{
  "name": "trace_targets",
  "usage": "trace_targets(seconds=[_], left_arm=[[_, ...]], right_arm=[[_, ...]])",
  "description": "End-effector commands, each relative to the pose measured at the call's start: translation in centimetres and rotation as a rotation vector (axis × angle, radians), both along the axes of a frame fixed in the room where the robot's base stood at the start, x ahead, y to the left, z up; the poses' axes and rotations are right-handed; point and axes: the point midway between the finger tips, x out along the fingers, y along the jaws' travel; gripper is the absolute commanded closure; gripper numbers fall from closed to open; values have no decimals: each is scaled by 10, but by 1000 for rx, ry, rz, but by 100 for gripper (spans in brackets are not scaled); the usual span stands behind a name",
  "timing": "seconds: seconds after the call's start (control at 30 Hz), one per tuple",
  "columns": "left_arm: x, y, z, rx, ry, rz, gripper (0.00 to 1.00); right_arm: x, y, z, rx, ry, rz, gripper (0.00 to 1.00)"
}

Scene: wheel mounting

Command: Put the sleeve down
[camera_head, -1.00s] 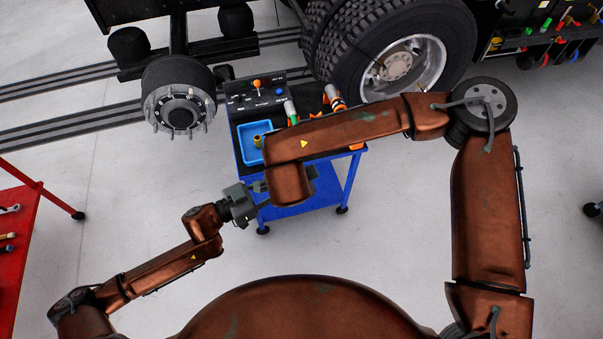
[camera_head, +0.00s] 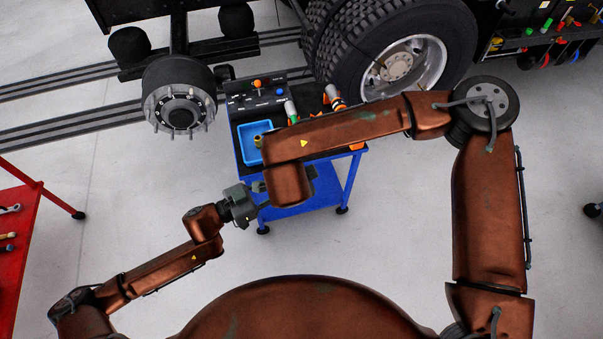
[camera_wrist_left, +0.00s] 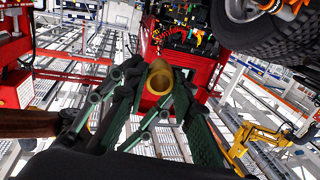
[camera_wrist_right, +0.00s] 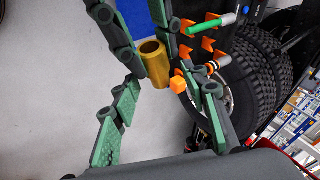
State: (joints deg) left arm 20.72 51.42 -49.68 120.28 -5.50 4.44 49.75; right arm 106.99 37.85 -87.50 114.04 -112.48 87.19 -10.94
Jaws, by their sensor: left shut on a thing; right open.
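The sleeve, a hollow brass-coloured cylinder (camera_wrist_right: 153,62), shows in the right wrist view, and its round open end faces the left wrist view (camera_wrist_left: 160,78). My left gripper (camera_wrist_left: 158,72) is shut on it. In the head view my left gripper (camera_head: 262,190) is beside my right wrist, in front of the cart. My right gripper (camera_wrist_right: 168,88) is open, its fingers spread wide around the sleeve's near side. My right arm hides the sleeve and the right gripper in the head view.
A blue cart (camera_head: 348,185) carries a blue tray (camera_head: 246,151) with a small brass-coloured piece (camera_head: 258,141) in it, plus tools and orange holders. A wheel hub (camera_head: 180,95) and a large tyred wheel (camera_head: 398,68) stand behind. A red cart (camera_head: 30,205) is at left.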

Motion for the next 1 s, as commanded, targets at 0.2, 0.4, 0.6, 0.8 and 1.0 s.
trace_targets(seconds=[0.2,0.4,0.6,0.8,1.0], left_arm=[[0,0,0,0,-1,0,100],[0,0,0,0,-1,0,100],[0,0,0,0,-1,0,100],[0,1,0,1,-2,-6,100],[0,9,0,8,-5,-87,100]], right_arm=[[-20,5,30,2,-4,3,59],[-42,10,59,2,-3,3,59],[-58,12,80,1,-2,2,59],[-65,13,89,0,-2,1,59],[-66,13,90,0,-1,1,59]])
